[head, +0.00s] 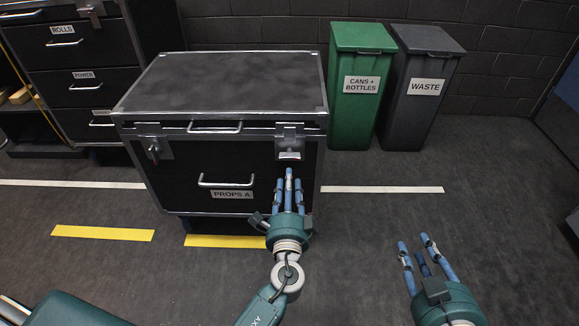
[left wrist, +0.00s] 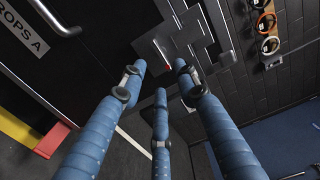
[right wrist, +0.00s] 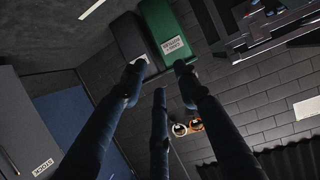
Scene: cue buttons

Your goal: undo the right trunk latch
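The trunk (head: 225,85) is a black case with metal edges and a "PROPS A" label, standing on the floor with its lid shut. Its right latch (head: 290,143) is a metal plate with a pale lever at its lower end. The latch also shows in the left wrist view (left wrist: 168,45), just beyond the fingertips, with a small red spot. My left gripper (head: 289,180) is just below the latch, fingers spread and empty; I cannot tell whether it touches. The left latch (head: 153,142) hangs on the trunk's other side. My right gripper (head: 413,246) is open and empty over the floor.
A green bin (head: 358,110) and a grey waste bin (head: 415,105) stand right of the trunk. A drawer cabinet (head: 85,60) stands at the back left. The trunk has a lid handle (head: 215,127) and a lower handle (head: 226,182).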

